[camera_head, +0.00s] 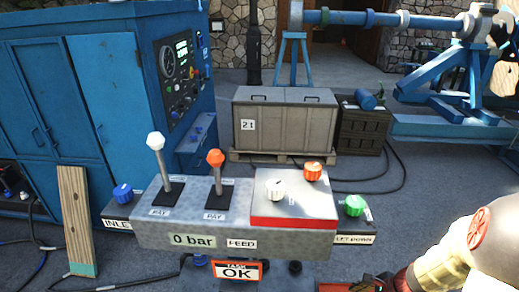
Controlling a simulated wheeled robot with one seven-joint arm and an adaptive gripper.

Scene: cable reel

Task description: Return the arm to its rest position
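My arm enters at the lower right (480,235), with a pale link and a red round joint cap. It reaches left and down to the bottom edge. What seems to be my gripper (365,284) shows only as a dark and red part at the bottom edge. Its fingers are cut off or hidden, so I cannot see whether it is open or holds anything. The grey control console (200,232) stands left of the arm. A gap of floor lies between the console and the arm's pale link.
The console carries a white-knobbed lever (156,145), an orange-knobbed lever (217,160) and several knobs, including a green one (354,205). A blue cabinet (90,100) stands left, a grey crate (285,120) behind, and a blue reel frame (450,80) at right. Cables lie on the floor.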

